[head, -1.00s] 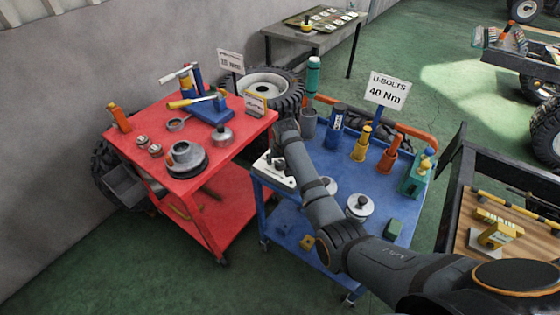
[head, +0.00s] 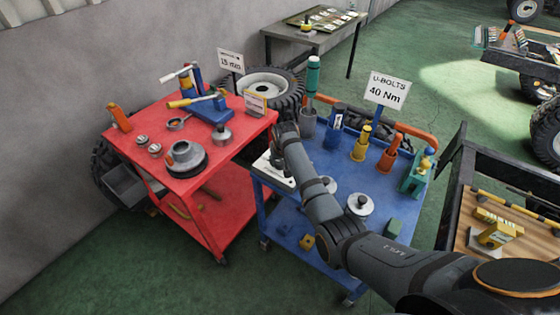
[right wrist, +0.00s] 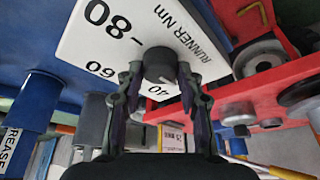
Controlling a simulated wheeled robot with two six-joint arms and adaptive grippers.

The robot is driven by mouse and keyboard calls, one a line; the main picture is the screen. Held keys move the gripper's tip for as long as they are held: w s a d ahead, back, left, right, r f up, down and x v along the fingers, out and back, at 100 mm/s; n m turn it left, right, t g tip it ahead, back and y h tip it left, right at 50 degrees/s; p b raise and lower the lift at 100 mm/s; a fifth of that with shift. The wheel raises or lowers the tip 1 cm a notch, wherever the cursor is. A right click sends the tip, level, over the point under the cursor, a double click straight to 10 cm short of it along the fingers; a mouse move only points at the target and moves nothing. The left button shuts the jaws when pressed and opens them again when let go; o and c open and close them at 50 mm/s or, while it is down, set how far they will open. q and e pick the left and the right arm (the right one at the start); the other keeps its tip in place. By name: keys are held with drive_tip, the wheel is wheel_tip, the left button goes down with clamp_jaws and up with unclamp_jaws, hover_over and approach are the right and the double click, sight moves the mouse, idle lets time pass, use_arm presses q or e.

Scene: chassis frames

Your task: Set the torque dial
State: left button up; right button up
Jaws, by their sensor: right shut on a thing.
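The torque dial is a white plate (right wrist: 110,40) with black print, "RUNNER Nm" and the numbers 80, 60 and 40, and a dark round knob (right wrist: 160,65). My right gripper (right wrist: 160,78) is shut on the knob, one finger on each side. The plate (head: 266,167) lies at the left edge of the blue cart in the head view, where my right arm hides the knob. I cannot tell exactly which number the knob points to. A white sign (head: 387,90) behind the cart reads "U-BOLTS 40 Nm". My left gripper is not in view.
The blue cart (head: 285,215) also carries upright coloured tools in holders and silver round parts (head: 359,205). A red cart (head: 240,150) with several parts stands close on the left. A dark-framed bench (head: 450,235) stands at the right.

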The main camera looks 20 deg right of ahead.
drive_tip(key=shift+m, duration=0.3)
drive_tip(key=shift+a+r+m+h+p, duration=0.1)
drive_tip(key=shift+m+h+p, duration=0.35)
drive_tip(key=shift+m, duration=0.45)
drive_tip(key=m+h, duration=0.1)
drive_tip(key=m, duration=0.1)
drive_tip(key=shift+w+m+g, duration=0.1)
drive_tip(key=shift+m+g, duration=0.2)
drive_tip(key=m+b, duration=0.2)
drive_tip(key=m+g+h+b, duration=0.1)
drive_tip(key=shift+a+f+m, duration=0.1)
drive_tip(key=shift+f+m, duration=0.15)
drive_tip(key=shift+m, duration=0.05)
drive_tip(key=shift+w+m+g+h+b, duration=0.1)
drive_tip(key=shift+m+g+h+b, duration=0.2)
drive_tip(key=shift+m+b, duration=0.7)
drive_tip(key=shift+r+m+g+b, duration=0.15)
drive_tip(key=shift+m+g+b, duration=0.15)
drive_tip(key=shift+m+b, duration=0.4)
drive_tip(key=o, duration=1.2)
